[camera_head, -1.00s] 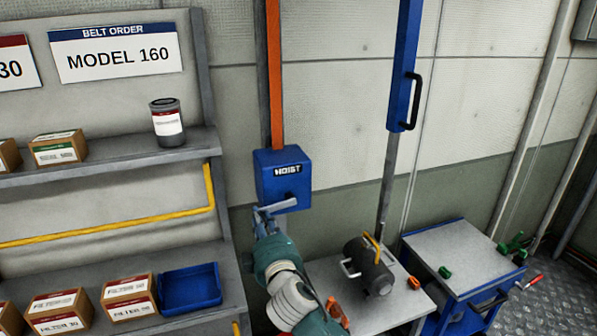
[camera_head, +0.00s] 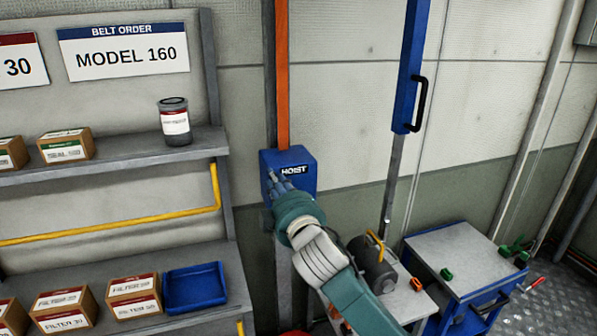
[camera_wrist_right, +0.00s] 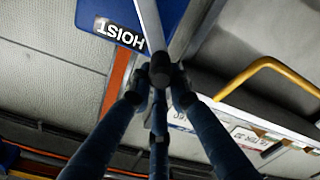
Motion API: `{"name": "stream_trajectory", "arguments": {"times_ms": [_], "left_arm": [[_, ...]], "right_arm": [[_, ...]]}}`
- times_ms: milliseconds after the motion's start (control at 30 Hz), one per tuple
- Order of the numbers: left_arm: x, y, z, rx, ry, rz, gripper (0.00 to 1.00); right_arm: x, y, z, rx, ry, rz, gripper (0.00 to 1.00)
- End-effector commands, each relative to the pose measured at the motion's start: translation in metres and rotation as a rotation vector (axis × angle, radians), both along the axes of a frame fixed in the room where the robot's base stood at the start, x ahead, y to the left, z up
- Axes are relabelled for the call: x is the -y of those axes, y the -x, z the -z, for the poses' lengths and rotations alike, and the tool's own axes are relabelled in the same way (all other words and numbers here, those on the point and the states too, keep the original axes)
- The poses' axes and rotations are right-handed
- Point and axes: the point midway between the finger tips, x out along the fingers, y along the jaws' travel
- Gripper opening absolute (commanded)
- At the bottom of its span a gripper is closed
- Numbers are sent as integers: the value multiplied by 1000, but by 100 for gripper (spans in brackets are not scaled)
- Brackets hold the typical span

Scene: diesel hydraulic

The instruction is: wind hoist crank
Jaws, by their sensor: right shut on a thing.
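The blue hoist box (camera_head: 289,163) with its "HOIST" label is fixed to the orange post. In the right wrist view the box (camera_wrist_right: 180,12) shows at the top, its label upside down. A grey crank arm (camera_wrist_right: 148,25) runs down from the box to a dark crank knob (camera_wrist_right: 160,72). My right gripper (camera_wrist_right: 160,88) has its fingers closed around this knob. In the head view my right gripper (camera_head: 275,184) is in front of the lower left of the box, and the arm hides most of the crank. My left gripper is not in view.
A shelf with boxes, a dark can (camera_head: 175,122) and a blue tray (camera_head: 193,288) stands left. A yellow rail (camera_head: 110,231) edges the shelf. A motor-like unit (camera_head: 372,262) sits on a bench at right, beside a blue cart (camera_head: 468,262). A blue column with a black handle (camera_head: 417,103) hangs above.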

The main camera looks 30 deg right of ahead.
Motion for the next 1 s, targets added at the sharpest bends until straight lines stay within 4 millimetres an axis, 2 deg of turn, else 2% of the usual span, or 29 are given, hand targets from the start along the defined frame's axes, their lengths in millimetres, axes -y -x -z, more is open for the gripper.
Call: {"name": "stream_trajectory", "arguments": {"times_ms": [33, 433, 500, 633, 1000], "left_arm": [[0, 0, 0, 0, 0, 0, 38], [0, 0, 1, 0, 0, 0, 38], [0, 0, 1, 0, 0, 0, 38], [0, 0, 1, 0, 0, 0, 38], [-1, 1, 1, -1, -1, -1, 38]], "right_arm": [[13, 2, -4, -1, 8, 18, 0], [56, 12, 1, -26, 6, 26, 0], [59, 13, 1, -27, 4, 25, 0], [57, 12, 3, -28, 0, 20, 28], [53, 14, -2, -19, -1, 13, 30]]}}
